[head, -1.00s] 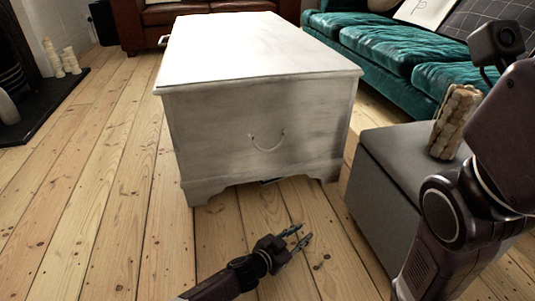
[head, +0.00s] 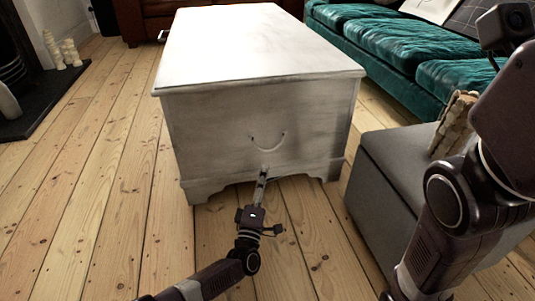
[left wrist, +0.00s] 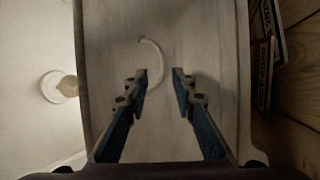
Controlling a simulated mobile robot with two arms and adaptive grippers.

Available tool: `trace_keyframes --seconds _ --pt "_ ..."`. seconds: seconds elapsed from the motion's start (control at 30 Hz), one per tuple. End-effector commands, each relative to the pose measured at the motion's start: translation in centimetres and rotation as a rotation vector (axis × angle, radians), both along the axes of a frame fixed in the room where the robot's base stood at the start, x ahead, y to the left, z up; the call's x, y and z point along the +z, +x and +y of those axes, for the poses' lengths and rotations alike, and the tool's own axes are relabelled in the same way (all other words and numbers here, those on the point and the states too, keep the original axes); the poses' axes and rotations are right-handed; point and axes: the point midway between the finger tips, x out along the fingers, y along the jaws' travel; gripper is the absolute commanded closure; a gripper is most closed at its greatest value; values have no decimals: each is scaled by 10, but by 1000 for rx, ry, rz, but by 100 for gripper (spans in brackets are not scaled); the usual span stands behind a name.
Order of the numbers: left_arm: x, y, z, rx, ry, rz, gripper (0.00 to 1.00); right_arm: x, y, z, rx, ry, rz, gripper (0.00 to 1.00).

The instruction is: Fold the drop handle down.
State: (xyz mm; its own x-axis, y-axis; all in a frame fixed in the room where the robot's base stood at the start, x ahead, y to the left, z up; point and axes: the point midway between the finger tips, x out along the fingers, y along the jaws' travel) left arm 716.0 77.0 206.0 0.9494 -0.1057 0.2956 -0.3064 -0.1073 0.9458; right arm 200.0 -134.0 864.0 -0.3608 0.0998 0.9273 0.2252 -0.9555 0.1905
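The white wooden chest (head: 210,125) stands on the floorboards with its short end facing me. Its pale drop handle (head: 267,147) shows as a U-shaped curve on that end; how far it stands out from the panel I cannot tell. My left gripper (head: 263,172) points at the panel just below the handle. In the left wrist view the gripper (left wrist: 161,73) is open, with its two fingers apart. The handle (left wrist: 157,57) shows there as a thin arc beyond and between the fingertips, nearer the left finger; contact is not clear.
Book-like items (left wrist: 265,50) lie beside the chest's lower edge.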

Motion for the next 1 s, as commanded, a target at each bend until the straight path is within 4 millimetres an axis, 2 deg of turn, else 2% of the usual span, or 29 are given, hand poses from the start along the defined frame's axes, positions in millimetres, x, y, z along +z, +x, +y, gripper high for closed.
trace_keyframes --seconds 0.13,0.4,0.6,1.0 --pt "1 11 3 12 -15 -1 76 -8 0 0 0 0 -1 76" --pt "12 50 -2 9 -14 -2 76 -34 -1 0 0 0 -2 76" --pt "19 69 -3 9 -11 0 76 -45 -1 0 0 0 -2 76" --pt "23 74 -4 9 -12 2 77 -46 -1 0 1 0 -2 76"
